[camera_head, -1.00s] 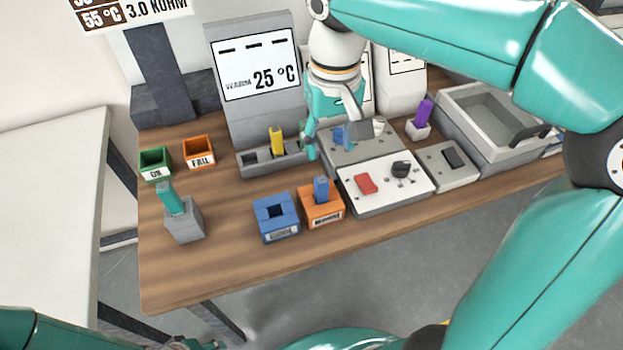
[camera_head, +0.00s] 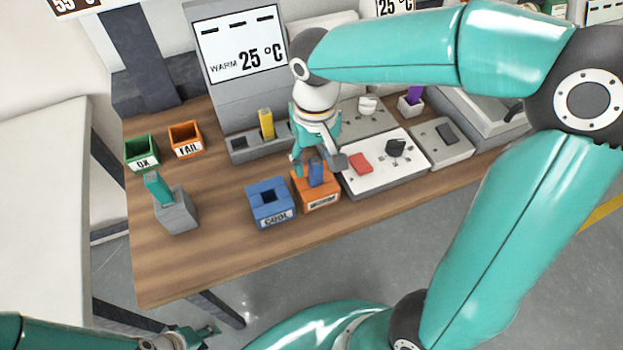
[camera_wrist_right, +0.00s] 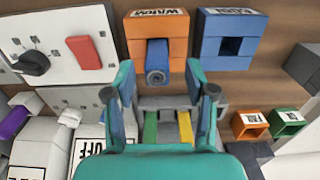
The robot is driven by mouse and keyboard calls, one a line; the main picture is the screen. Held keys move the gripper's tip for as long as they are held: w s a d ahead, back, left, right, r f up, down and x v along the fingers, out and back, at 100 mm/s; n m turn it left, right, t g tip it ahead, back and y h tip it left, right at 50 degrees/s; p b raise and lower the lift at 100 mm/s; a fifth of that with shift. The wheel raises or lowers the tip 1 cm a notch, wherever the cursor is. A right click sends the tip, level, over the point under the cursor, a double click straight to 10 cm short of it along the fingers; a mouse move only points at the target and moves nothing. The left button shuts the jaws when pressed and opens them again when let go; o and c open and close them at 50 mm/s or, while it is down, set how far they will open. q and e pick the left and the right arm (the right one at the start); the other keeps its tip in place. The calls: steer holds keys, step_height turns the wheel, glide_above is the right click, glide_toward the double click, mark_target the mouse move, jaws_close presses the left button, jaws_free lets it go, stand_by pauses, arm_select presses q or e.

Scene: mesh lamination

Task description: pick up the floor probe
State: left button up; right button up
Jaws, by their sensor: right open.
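No readable label marks which thing is the floor probe. A blue handle (camera_head: 316,172) stands upright in an orange block (camera_head: 322,201); the handle (camera_wrist_right: 158,62) and block (camera_wrist_right: 160,22) also show in the right wrist view. My right gripper (camera_head: 318,162) is open at the blue handle in the head view, with its fingers (camera_wrist_right: 165,92) apart and nothing held between them. I cannot tell whether they touch the handle. A teal handle (camera_head: 157,187) leans in a grey holder (camera_head: 178,214) at the left. My left gripper (camera_head: 203,336) is small at the bottom edge, its jaws unclear.
A blue block (camera_head: 270,208) with an empty square hole stands left of the orange block. A white panel (camera_head: 375,180) with a red switch and black knob is close on the right. Behind stands a grey rack with a yellow handle (camera_head: 266,123). The front left tabletop is clear.

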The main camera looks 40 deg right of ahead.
mark_target(315, 173)
steer(key=f, duration=0.5)
steer(key=shift+w+d, duration=0.15)
steer(key=shift+d, duration=0.05)
steer(key=shift+c, duration=0.3)
jaws_close()
